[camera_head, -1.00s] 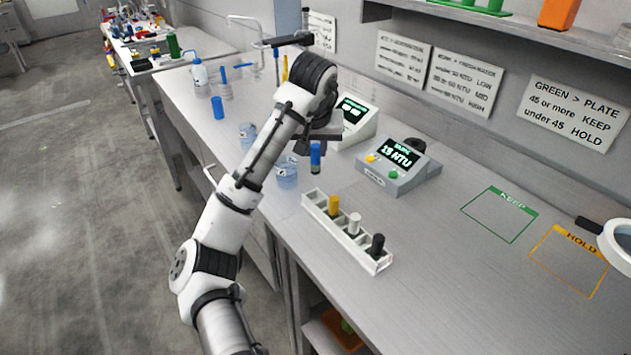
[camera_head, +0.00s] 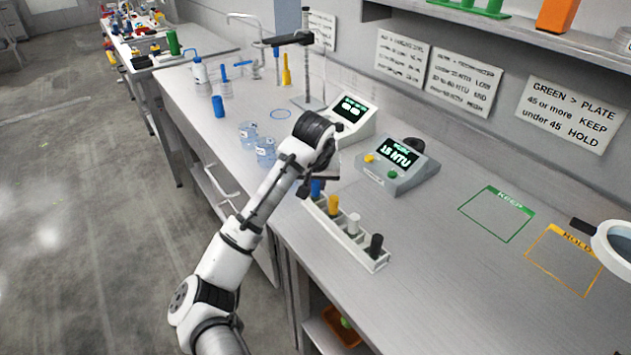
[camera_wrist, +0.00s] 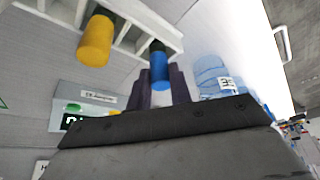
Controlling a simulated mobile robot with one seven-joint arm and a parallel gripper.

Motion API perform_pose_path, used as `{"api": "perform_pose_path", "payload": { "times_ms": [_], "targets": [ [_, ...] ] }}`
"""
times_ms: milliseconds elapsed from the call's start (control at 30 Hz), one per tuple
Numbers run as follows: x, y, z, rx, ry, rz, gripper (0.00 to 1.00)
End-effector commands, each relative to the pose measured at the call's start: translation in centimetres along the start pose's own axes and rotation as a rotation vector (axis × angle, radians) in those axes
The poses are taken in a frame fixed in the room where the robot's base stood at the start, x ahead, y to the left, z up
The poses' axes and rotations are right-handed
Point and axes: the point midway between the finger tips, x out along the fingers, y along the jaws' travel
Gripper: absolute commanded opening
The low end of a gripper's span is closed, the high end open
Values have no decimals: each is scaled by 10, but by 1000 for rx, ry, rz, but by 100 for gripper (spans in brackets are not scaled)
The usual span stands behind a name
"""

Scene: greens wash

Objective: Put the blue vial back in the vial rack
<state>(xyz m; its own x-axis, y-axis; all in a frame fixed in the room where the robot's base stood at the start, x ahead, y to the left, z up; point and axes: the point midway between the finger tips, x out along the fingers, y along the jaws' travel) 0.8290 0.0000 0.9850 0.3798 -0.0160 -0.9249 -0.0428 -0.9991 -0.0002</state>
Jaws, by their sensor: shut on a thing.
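The blue vial (camera_head: 316,187) is upright at the left end of the white vial rack (camera_head: 366,258), over or in the end slot; how deep it sits is hidden. My gripper (camera_head: 308,188) is shut on it from above. In the wrist view the blue vial (camera_wrist: 159,68) shows between my fingers (camera_wrist: 160,88), against the rack (camera_wrist: 145,32).
A turbidity meter (camera_head: 398,168) reading 15 NTU stands behind the rack. Clear beakers (camera_head: 265,150) stand to the left of my gripper. Another display unit (camera_head: 352,118) is behind my wrist. The bench right of the rack is clear up to the KEEP square (camera_head: 497,214).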

Motion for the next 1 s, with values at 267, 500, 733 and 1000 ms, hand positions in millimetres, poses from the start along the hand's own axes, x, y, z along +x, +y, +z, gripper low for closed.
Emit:
{"api": "perform_pose_path", "payload": {
  "times_ms": [267, 500, 733, 1000],
  "targets": [
    [2, 0, 1, 0, 0, 0, 42],
    [2, 0, 1, 0, 0, 0, 42],
    [-15, 1, 0, 2, 2, 2, 42],
    [-77, -1, -2, 2, 6, -4, 42]
  ]
}}
